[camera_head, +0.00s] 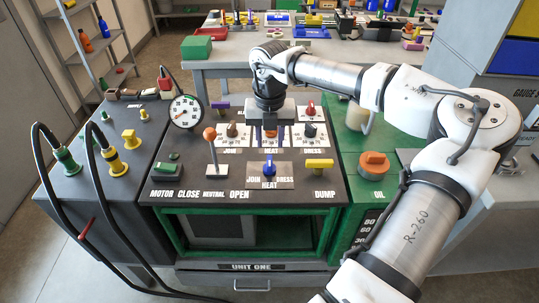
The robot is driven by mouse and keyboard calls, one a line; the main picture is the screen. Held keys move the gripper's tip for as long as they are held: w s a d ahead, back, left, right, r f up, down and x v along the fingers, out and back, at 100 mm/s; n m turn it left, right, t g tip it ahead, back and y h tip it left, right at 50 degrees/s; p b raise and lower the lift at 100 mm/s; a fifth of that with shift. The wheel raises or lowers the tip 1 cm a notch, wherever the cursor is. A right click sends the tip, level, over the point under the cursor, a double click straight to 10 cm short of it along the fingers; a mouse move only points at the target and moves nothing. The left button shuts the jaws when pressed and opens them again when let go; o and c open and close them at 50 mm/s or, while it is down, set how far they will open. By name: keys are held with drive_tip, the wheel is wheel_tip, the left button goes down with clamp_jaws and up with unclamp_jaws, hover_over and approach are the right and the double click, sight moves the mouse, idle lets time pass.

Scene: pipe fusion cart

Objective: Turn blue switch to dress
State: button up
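The blue switch (268,168) stands on a light plate near the front of the cart's dark top panel (215,185). Its plate is lettered JOIN at left, HEAT below and DRESS at right. The knob is small in view and I cannot tell for sure which label it points to. My gripper (269,132) points down over the panel, behind the blue switch and apart from it in the picture, in front of the middle HEAT dial. Its fingers are small and partly merge with the dial behind, so their opening is unclear. I see nothing held in it.
A lever with an orange knob (210,134) stands left of the switch. A yellow DUMP handle (319,164) and an orange OIL cap (374,162) are to its right. A round gauge (185,112) and black hoses (97,185) are at left. My arm covers the right side.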

sight(270, 160)
wheel_tip(270, 160, down, 7)
drive_tip(key=shift+f+p, duration=0.1)
drive_tip(key=shift+p, duration=0.45)
clamp_jaws()
